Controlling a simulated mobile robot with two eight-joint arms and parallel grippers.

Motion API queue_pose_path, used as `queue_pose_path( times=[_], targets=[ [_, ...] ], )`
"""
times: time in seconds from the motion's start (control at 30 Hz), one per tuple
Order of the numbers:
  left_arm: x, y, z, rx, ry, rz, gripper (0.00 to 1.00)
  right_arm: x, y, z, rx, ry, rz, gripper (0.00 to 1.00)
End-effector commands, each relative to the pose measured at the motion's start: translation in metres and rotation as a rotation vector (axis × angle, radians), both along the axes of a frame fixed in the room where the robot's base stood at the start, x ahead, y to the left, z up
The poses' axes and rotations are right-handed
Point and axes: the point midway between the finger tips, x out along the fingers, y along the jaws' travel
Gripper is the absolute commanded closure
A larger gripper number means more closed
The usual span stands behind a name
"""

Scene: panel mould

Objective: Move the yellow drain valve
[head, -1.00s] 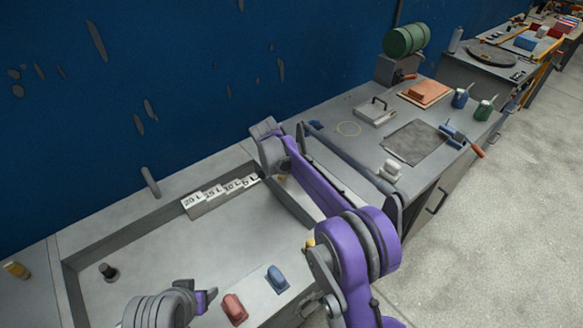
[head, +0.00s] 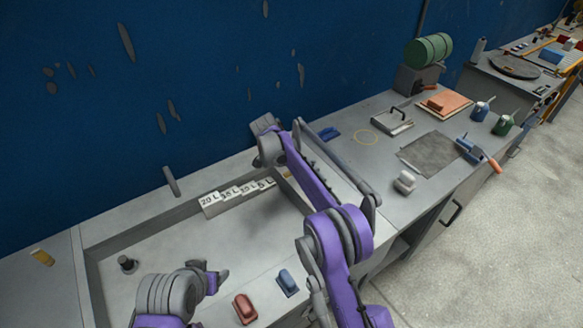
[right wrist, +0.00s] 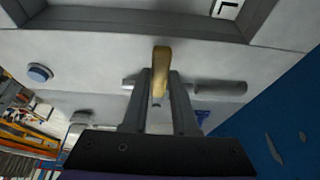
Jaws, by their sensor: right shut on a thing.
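The yellow drain valve (right wrist: 161,62) shows in the right wrist view as a yellow lever between the two fingers of my right gripper (right wrist: 159,92). The fingers are shut on it, beside a grey pipe-like part (right wrist: 220,88). In the head view my purple right arm reaches over the right end of the tray, and its fingers and the valve are hard to make out there. My left gripper (head: 212,275) hangs over the front of the tray, touching nothing that I can see; its finger gap is unclear.
The sunken grey tray (head: 92,270) has litre labels (head: 238,192) at its back and a dark knob (head: 127,263) inside. Red (head: 245,307) and blue (head: 287,283) blocks sit at its front edge. A bench with tools extends right; a blue wall (head: 90,120) stands behind.

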Motion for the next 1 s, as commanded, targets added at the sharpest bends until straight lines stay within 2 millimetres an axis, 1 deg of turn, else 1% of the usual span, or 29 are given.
queue_pose_path(
  times=[0.23, 0.27, 0.4, 0.67, 0.77, 0.87, 1.0],
  targets=[
    [0.000, 0.000, 0.000, 0.000, 0.000, 0.000, 0.36, 0.001, 0.000, 0.001, 0.000, -0.005, 0.000, 1.00],
    [0.000, 0.000, 0.000, 0.000, 0.000, 0.000, 0.36, 0.001, 0.000, 0.001, 0.000, -0.005, 0.000, 0.68],
    [0.000, 0.000, 0.000, 0.000, 0.000, 0.000, 0.36, 0.001, 0.000, 0.001, 0.000, -0.004, 0.000, 0.43],
    [0.000, 0.000, 0.000, 0.000, 0.000, 0.000, 0.36, 0.001, 0.000, 0.001, 0.000, -0.002, 0.001, 0.43],
    [0.000, 0.000, 0.000, 0.000, 0.000, 0.000, 0.36, 0.000, 0.001, 0.004, 0.000, -0.002, 0.001, 0.43],
    [0.000, 0.000, 0.000, 0.000, 0.000, 0.000, 0.36, -0.003, 0.005, 0.015, 0.000, -0.002, 0.003, 0.43],
    [0.001, 0.000, 0.001, 0.000, -0.002, 0.000, 0.36, -0.008, 0.014, 0.041, 0.000, -0.003, 0.002, 0.43]
  ],
)
